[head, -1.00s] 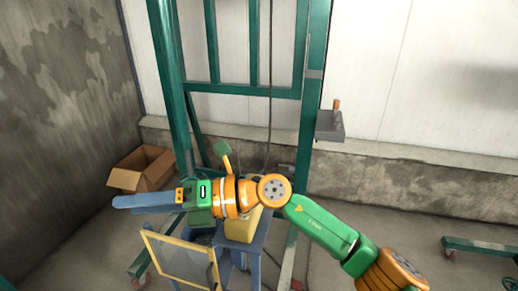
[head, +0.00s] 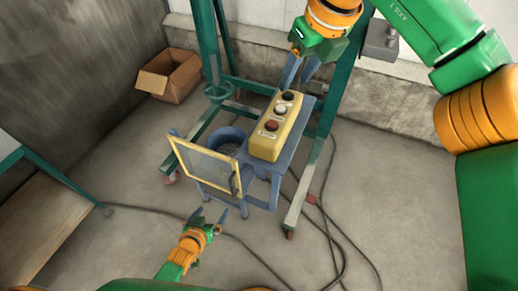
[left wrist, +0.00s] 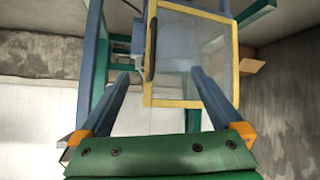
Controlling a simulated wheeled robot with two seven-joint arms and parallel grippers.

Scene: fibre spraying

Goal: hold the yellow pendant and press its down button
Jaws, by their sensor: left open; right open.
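The yellow pendant (head: 268,143) lies on the blue stand (head: 283,163) in the head view. Its top face carries a black button (head: 288,96), a white button (head: 281,109) and a red button (head: 271,126); their labels are too small to read. My right gripper (head: 296,82) is open, pointing down by the pendant's far end; contact cannot be told. My left gripper (head: 209,216) is open and empty, low in front of the stand and apart from the pendant. In the left wrist view, its two blue fingers (left wrist: 160,88) are spread, with the yellow-framed panel beyond them.
The yellow-framed panel (head: 206,163) stands out at the stand's left front. A green frame (head: 321,140) rises behind the stand. A cardboard box (head: 169,76) lies at back left. Cables (head: 340,235) cross the floor. A table (head: 40,220) is at the left.

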